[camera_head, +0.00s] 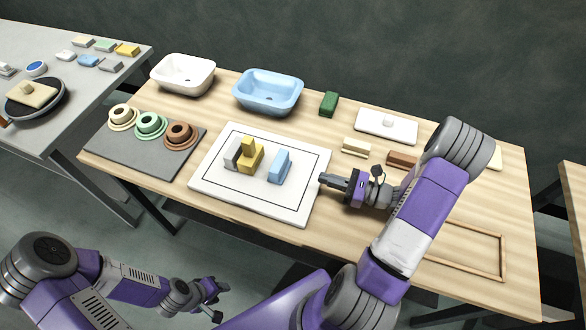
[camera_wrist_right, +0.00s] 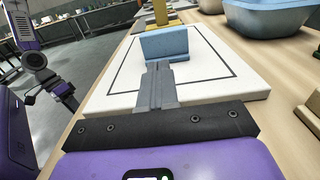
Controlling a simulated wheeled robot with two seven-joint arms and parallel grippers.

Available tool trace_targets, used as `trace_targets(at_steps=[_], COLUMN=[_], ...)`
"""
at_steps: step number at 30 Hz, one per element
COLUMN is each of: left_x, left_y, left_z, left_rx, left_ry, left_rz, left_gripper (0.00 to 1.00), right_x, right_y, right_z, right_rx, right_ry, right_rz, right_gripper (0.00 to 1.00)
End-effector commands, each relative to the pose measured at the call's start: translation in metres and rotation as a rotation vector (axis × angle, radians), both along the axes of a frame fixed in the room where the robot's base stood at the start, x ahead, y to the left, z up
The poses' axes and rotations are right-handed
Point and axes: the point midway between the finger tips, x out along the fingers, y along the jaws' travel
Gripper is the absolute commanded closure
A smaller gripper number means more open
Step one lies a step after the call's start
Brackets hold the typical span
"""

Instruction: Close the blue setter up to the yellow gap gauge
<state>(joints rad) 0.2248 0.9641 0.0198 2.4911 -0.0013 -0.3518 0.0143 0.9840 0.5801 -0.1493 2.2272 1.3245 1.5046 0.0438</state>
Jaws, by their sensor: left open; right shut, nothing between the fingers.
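The blue setter (camera_head: 280,166) stands upright on a white board (camera_head: 217,188) with a black outline. The yellow gap gauge (camera_head: 250,157) stands to its left, with a bare gap between them. A grey block (camera_head: 232,154) is against the gauge's left side. In the right wrist view the blue setter (camera_wrist_right: 166,45) is straight ahead of my right gripper (camera_wrist_right: 158,70), and the gauge (camera_wrist_right: 160,18) shows behind it. My right gripper (camera_head: 322,180) is shut and empty, to the right of the setter at the board's right edge. My left gripper (camera_head: 218,299) is open, low in front of the table.
White (camera_head: 183,74) and blue (camera_head: 268,92) basins stand at the back. Cups on saucers (camera_head: 150,125) sit on a grey mat at left. A green block (camera_head: 329,103), a white tray (camera_head: 386,125) and a cream block (camera_head: 356,147) lie behind and right of the board.

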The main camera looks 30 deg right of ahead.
Motion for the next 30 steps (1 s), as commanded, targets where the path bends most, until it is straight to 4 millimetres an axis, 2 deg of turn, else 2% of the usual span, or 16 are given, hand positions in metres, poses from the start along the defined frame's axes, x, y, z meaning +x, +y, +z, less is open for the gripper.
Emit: trace_targets(at_steps=[9,15,21,30], left_x=[0.0,0.0,0.0,0.0], left_y=[0.0,0.0,0.0,0.0], left_z=[-0.011,-0.017,-0.018,-0.017], left_rx=[0.0,0.0,0.0,0.0], left_ry=[0.0,0.0,0.0,0.0], left_rz=[0.0,0.0,0.0,0.0], left_gripper=[0.57,0.57,0.57,0.57], right_x=[0.052,0.072,0.079,0.08], right_y=[0.046,0.063,0.068,0.068], right_z=[-0.001,-0.001,-0.001,0.0], right_rx=[0.001,-0.001,0.0,-0.001], right_ry=[-0.002,-0.001,0.0,0.001], right_rz=[0.005,0.003,0.001,0.0], right_gripper=[1.0,1.0,1.0,1.0])
